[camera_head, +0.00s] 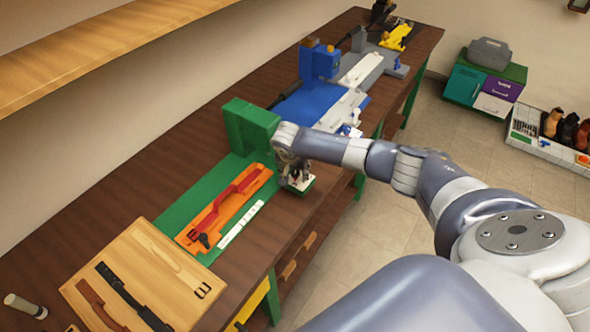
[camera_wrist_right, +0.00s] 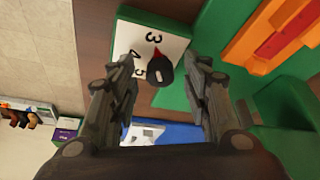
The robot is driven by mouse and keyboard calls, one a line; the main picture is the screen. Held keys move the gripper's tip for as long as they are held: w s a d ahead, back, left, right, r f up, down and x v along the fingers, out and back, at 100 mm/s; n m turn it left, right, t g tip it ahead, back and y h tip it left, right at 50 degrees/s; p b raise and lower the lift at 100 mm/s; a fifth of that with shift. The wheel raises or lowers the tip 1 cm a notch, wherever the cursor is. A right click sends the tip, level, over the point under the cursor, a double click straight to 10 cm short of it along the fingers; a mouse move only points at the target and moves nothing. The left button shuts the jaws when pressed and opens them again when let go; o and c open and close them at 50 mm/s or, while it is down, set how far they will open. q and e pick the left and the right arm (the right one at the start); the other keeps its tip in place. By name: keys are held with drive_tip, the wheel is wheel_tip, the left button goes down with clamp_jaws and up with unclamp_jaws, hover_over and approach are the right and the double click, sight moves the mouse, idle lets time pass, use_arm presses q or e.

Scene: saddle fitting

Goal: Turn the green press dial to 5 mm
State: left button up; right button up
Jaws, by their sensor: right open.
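The press dial in the right wrist view is a black knob (camera_wrist_right: 160,72) with a red pointer. It sits on a white scale plate (camera_wrist_right: 180,42) with a green edge, marked 3, 4 and 5. The red pointer faces roughly toward the 3. My right gripper (camera_wrist_right: 162,76) is open, with one finger on each side of the knob and gaps visible between. In the head view my right gripper (camera_head: 296,174) is over the front edge of the green press (camera_head: 250,125) and hides most of the dial. My left gripper is not in view.
An orange tray (camera_head: 212,222) with a red part lies on the green press base. A wooden board (camera_head: 140,270) with dark straps lies nearer on the bench (camera_head: 95,215). A blue machine (camera_head: 310,100) stands behind the press. Coloured drawers (camera_head: 487,83) stand on the floor at right.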

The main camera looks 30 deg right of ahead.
drive_tip(key=shift+c, duration=0.3)
clamp_jaws()
